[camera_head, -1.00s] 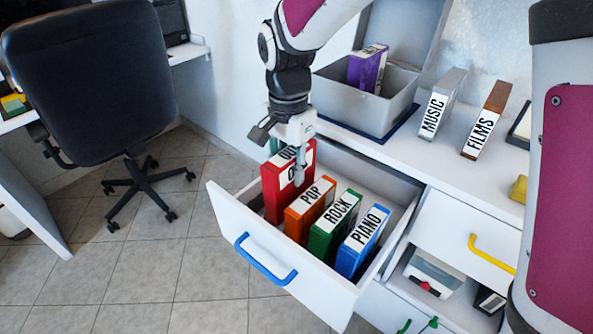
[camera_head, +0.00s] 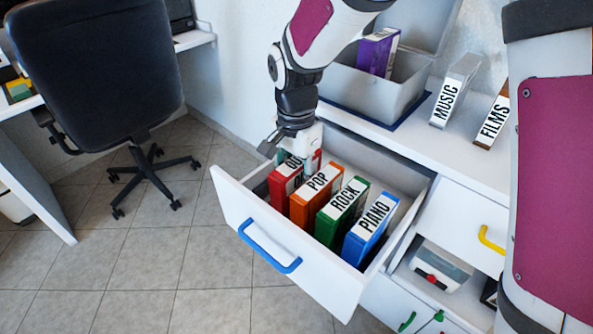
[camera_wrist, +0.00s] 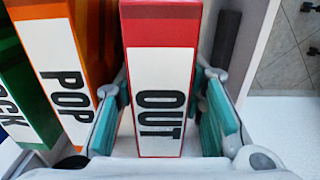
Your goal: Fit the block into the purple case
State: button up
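A purple case (camera_head: 377,54) stands in the open grey box on the counter, in the head view. I cannot tell a separate block in either view. A red case (camera_head: 283,188) labelled OUT stands in the open drawer, left of the orange case; it also shows in the wrist view (camera_wrist: 162,30). My gripper (camera_head: 298,160) is over the top of the red case. In the wrist view its teal-padded fingers (camera_wrist: 165,115) are on either side of the red case, with small gaps showing, so it looks open.
The drawer (camera_head: 262,221) also holds the orange POP (camera_head: 312,205), green ROCK (camera_head: 338,215) and blue PIANO (camera_head: 368,235) cases. The grey box (camera_head: 372,92), MUSIC case (camera_head: 454,92) and FILMS case (camera_head: 492,122) stand on the counter. A black chair (camera_head: 95,70) is at left.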

notch_tip(320, 180, up, 12)
jog(key=p, duration=0.3)
jog(key=shift+r+p, duration=0.15)
jog(key=shift+p, duration=0.2)
jog(key=s+d+r+n, duration=0.2)
jog(key=s+d+r, duration=0.2)
jog(key=s+d, duration=0.25)
jog(key=s+d+r+n, duration=0.1)
jog(key=s+d+r, duration=0.35)
jog(key=d, duration=0.35)
jog(key=s+d+f+n, duration=0.1)
jog(key=s+d, duration=0.3)
jog(key=s, duration=0.5)
jog(key=s+d+f+n, duration=0.2)
jog(key=s+d+n, duration=0.1)
jog(key=s, duration=0.6)
jog(key=shift+d+t, duration=0.4)
jog(key=shift+d, duration=0.15)
